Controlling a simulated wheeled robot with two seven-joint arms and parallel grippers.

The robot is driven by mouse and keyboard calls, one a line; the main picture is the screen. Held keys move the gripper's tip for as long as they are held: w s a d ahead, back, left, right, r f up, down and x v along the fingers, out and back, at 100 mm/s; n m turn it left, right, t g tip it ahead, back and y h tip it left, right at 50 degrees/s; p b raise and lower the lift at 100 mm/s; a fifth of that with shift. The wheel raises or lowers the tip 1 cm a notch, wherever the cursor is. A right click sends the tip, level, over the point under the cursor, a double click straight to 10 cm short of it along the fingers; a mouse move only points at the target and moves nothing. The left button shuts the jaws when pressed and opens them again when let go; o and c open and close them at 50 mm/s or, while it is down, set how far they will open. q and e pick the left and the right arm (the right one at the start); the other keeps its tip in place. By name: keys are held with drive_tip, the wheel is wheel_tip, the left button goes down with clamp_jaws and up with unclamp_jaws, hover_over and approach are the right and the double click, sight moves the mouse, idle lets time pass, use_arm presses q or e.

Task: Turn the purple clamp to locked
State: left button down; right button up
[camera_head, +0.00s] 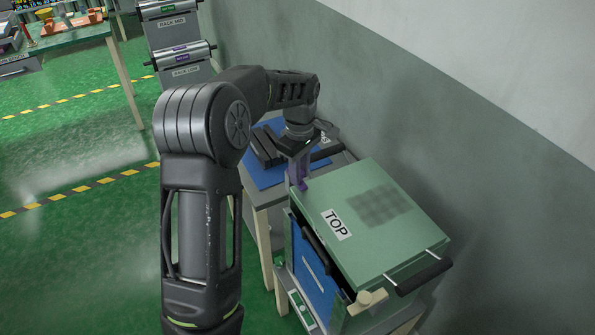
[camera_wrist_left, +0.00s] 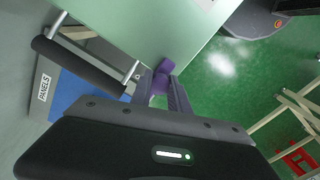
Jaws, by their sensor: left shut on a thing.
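The purple clamp (camera_head: 301,186) is at the back left corner of the green box lid marked TOP (camera_head: 375,190). It also shows in the left wrist view (camera_wrist_left: 164,68), at the edge of the lid. My left gripper (camera_head: 298,173) points down over that corner and is shut on the clamp. In the left wrist view its fingers (camera_wrist_left: 160,90) stand on either side of the purple part and partly cover it. Whether the clamp stands at locked cannot be told. My right gripper is in neither view.
The box has a black bar handle (camera_head: 425,275) on its lid and a blue panel (camera_head: 312,275) in its open side. A table with a blue mat (camera_head: 262,178) and dark parts stands behind. A grey wall (camera_head: 480,90) runs close on the right. Green floor is free on the left.

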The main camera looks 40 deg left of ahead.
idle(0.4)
use_arm(q)
drive_tip(key=c, duration=1.2)
unclamp_jaws()
drive_tip(key=shift+c, duration=0.2)
drive_tip(key=shift+r, duration=0.1)
wheel_tip(320, 180, up, 8)
drive_tip(key=shift+f, duration=0.15)
drive_tip(key=shift+f, duration=0.1)
